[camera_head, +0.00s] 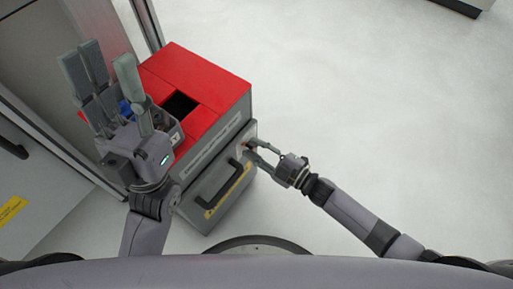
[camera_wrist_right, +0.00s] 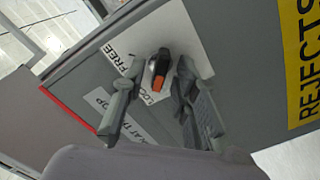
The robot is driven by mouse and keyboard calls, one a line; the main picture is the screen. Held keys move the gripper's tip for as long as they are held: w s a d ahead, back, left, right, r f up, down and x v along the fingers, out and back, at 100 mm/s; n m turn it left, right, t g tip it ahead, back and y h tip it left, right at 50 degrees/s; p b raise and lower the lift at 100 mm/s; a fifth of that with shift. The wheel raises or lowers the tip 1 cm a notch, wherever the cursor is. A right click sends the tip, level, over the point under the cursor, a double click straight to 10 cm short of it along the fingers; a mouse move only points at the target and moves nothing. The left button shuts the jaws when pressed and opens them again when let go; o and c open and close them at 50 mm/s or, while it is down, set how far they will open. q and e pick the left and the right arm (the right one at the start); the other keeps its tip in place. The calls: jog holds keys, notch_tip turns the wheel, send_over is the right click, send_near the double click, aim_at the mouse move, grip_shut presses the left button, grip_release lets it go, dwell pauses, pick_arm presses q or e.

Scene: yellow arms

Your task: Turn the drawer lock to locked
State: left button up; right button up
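The drawer lock is a small black knob (camera_wrist_right: 160,66) with an orange end, on a white plate (camera_wrist_right: 180,35) in the right wrist view. "FREE" is printed at the plate's left, and partly hidden lettering starting "LOC" is below the knob. The orange end points down in that view, near the "LOC" lettering. My right gripper (camera_head: 249,147) is at the upper right of the grey drawer front (camera_head: 205,180). Its fingers (camera_wrist_right: 160,80) are apart on both sides of the knob; I cannot tell whether they touch it. My left gripper (camera_head: 100,62) is open and raised, fingers spread.
The red-topped box (camera_head: 215,80) has a dark opening on top. Its drawer has a black handle (camera_head: 222,188) and a yellow "REJECTS" label (camera_wrist_right: 300,60). A grey cabinet (camera_head: 40,180) stands at the left.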

jog(key=v, duration=1.2)
dwell(0.6)
